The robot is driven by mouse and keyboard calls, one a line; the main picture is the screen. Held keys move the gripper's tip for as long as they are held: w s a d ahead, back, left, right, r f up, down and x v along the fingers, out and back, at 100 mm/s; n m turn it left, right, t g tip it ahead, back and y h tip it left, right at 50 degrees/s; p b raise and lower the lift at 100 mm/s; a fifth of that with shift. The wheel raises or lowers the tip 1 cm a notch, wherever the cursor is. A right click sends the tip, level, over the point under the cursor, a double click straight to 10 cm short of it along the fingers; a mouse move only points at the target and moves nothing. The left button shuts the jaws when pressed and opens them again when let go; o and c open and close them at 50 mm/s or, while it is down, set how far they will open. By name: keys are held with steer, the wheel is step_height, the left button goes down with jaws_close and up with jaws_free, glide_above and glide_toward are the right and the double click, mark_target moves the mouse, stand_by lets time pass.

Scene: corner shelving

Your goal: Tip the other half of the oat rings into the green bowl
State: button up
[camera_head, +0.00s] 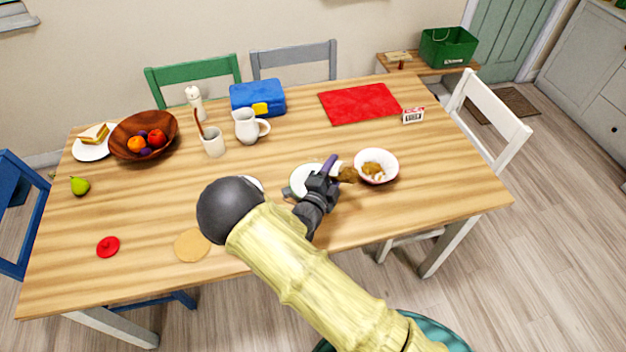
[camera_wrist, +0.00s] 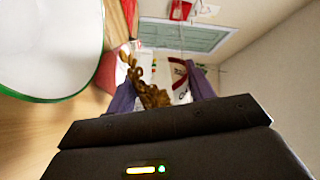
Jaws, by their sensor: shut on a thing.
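My gripper (camera_head: 331,166), with purple fingers, is low over the near-middle table. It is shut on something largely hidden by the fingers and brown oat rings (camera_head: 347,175). Those rings also show between the fingers in the wrist view (camera_wrist: 150,92). Just right of the gripper, a bowl with a pinkish-red outside (camera_head: 389,176) holds more rings. A white round dish (camera_head: 301,175) lies partly under the gripper. In the wrist view, a large white dish with a green rim (camera_wrist: 45,45) fills the left side. I cannot tell whether rings are falling.
A white jug (camera_head: 247,127), utensil cup (camera_head: 213,143) and blue lunch box (camera_head: 258,97) stand behind. A red mat (camera_head: 360,103) lies at the back right. A wooden fruit bowl (camera_head: 127,149) is left. My arm hides part of the near edge.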

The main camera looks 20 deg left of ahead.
steer(key=shift+a+f+n+p, duration=0.15)
steer(key=shift+a+n+p, duration=0.15)
steer(key=shift+n+p, duration=0.3)
stand_by(1.2)
steer(key=shift+w+a+r+n+p, duration=0.1)
steer(key=shift+a+r+n+p, duration=0.25)
steer(key=shift+n+p, duration=0.35)
stand_by(1.6)
steer(key=shift+d+f+m+b, duration=0.35)
steer(key=shift+f+m+b, duration=0.3)
steer(key=shift+b, duration=0.45)
steer(key=shift+d+r+m+b, duration=0.2)
steer(key=shift+d+m+b, duration=0.1)
steer(key=shift+m, duration=0.15)
steer(key=shift+d+r+m+b, duration=0.1)
steer(key=shift+d+m+b, duration=0.15)
steer(key=shift+m+b, duration=0.5)
steer(key=shift+r, duration=0.15)
